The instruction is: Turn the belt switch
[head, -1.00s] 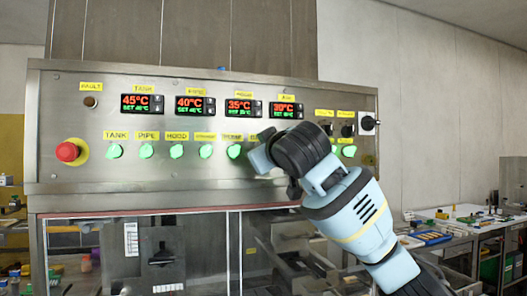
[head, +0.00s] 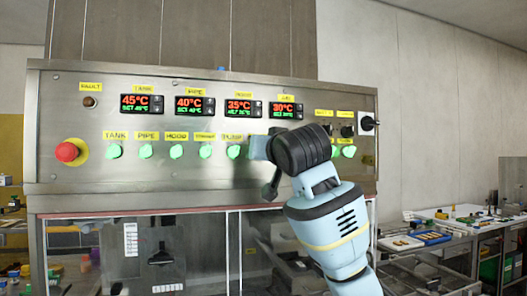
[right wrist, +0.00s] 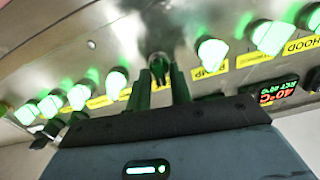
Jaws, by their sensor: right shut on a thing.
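The steel control panel (head: 60,115) carries a row of green-lit knobs under yellow labels. My right gripper (head: 256,148) is at this row in the head view, just right of the fifth knob (head: 233,152), and covers the knob and label there. In the right wrist view my right gripper (right wrist: 160,88) has its two fingers on either side of a knob (right wrist: 158,66), shut on it. This knob looks darker than its bright green neighbours (right wrist: 210,52). I cannot read its label, so I cannot tell from the frames whether it is the belt switch. My left gripper is not in view.
A red emergency button (head: 67,152) is at the panel's left. Temperature displays (head: 195,106) sit above the knobs, and a black rotary switch (head: 367,123) is at the right end. Glazed doors lie below the panel. A cluttered bench (head: 480,225) stands at the right.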

